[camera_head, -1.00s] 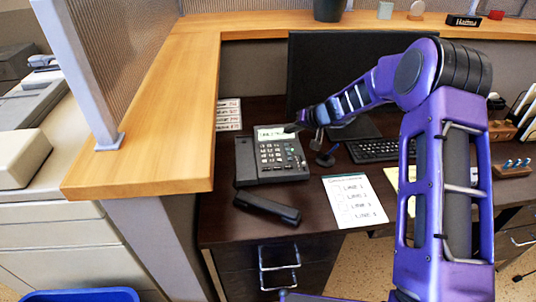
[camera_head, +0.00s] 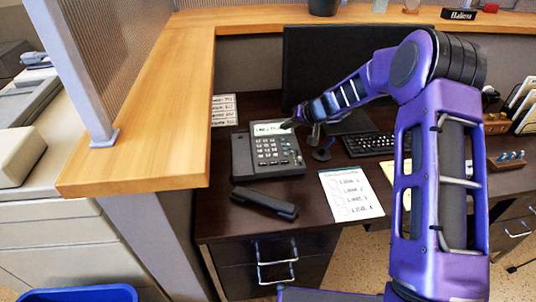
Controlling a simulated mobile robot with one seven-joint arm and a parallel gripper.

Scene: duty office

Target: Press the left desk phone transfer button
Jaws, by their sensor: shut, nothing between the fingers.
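The desk phone (camera_head: 268,153) sits on the dark desk, with a lit greenish display at its top and a keypad below. Its handset (camera_head: 265,202) lies off the phone on the desk in front of it. My gripper (camera_head: 291,124) is at the phone's upper right, beside the right end of the display. It is shut and empty. Its tip overlaps the phone's top right edge in the picture; I cannot tell whether it touches. The transfer button cannot be made out among the small keys.
A checklist sheet (camera_head: 351,195) lies right of the phone, and a keyboard (camera_head: 371,144) is behind it. A monitor (camera_head: 330,62) stands at the back. The raised wooden counter (camera_head: 176,110) borders the desk on the left. A card of labels (camera_head: 224,110) is behind the phone.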

